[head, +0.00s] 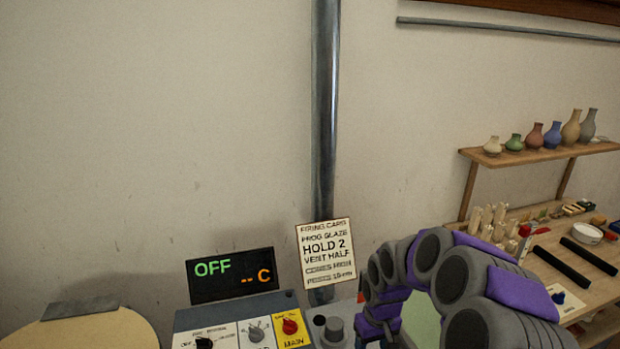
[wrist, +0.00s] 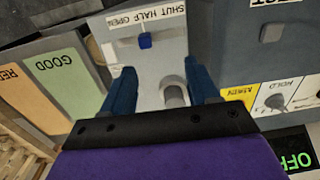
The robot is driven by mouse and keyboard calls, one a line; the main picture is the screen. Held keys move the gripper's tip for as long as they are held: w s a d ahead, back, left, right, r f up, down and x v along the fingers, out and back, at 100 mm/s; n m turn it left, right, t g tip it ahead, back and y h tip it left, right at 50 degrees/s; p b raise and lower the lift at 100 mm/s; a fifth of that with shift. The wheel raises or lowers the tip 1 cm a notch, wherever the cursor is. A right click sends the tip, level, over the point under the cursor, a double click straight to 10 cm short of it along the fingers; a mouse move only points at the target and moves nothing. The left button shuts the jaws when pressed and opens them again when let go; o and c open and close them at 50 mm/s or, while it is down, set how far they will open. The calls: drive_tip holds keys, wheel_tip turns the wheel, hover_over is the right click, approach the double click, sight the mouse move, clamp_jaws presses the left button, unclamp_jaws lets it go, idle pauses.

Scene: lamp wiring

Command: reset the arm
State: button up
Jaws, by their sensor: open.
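My arm (head: 520,292), with purple and grey segments, curves through the lower right of the head view. A grey cylinder (wrist: 175,95) shows between the fingers, nearer the right one. I cannot tell whether it is touched, but the jaws are not closed on it. Beyond the fingertips a small blue slider knob (wrist: 145,40) sits near the HALF mark of an upside-down SHUT HALF OPEN label (wrist: 147,20).
The control panel (head: 190,322) has dials and a red MAIN knob (head: 290,326). A display (head: 231,276) reads OFF. A firing card (head: 326,254) reads HOLD 2, VENT HALF. A pipe (head: 325,110) rises behind. A shelf with vases (head: 552,135) stands right.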

drive_tip(key=s+a+r, duration=0.1)
drive_tip(key=s+r, duration=0.4)
drive_tip(key=s, duration=0.3)
drive_tip(key=s+a+r, duration=0.2)
drive_tip(key=s+r, duration=0.3)
drive_tip(key=s, duration=0.3)
drive_tip(key=s+r+m+g+b, duration=0.1)
drive_tip(key=s+r+m, duration=0.1)
drive_tip(key=s, duration=1.6)
drive_tip(key=shift+d+r+m+g+b, duration=0.2)
drive_tip(key=shift+d+m+g+b, duration=0.1)
drive_tip(key=shift+d+m+b, duration=0.25)
drive_tip(key=shift+w, duration=0.1)
